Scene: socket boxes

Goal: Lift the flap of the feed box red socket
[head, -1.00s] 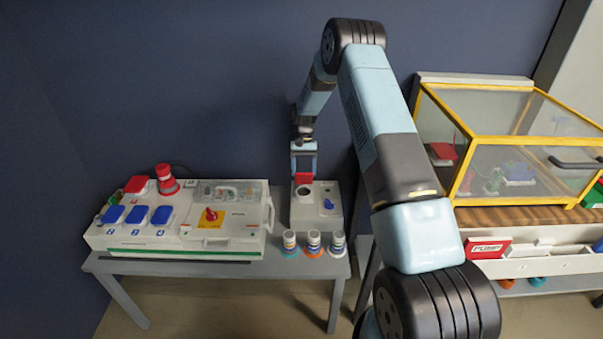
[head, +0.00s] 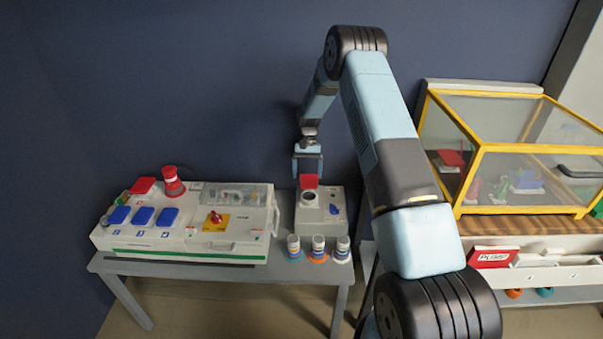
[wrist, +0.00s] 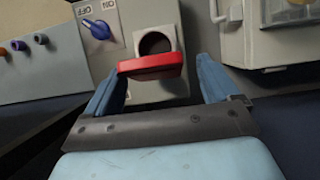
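The feed box (head: 335,218) is a grey box at the right end of the table, with a blue switch (head: 334,209) on its top. Its red flap (head: 309,181) stands raised behind the round socket opening (head: 309,198), which is uncovered. In the wrist view the flap (wrist: 150,66) shows nearly edge-on in front of the dark socket hole (wrist: 155,43). My gripper (head: 307,172) is just behind and above the flap. In the wrist view its blue fingers (wrist: 161,67) are spread to either side of the flap, with a gap at the right finger.
A large white socket box (head: 190,235) with blue and red flaps stands on the left of the table. Several plugs (head: 318,248) stand in front of the feed box. A yellow-framed clear case (head: 520,150) is on another table at the right.

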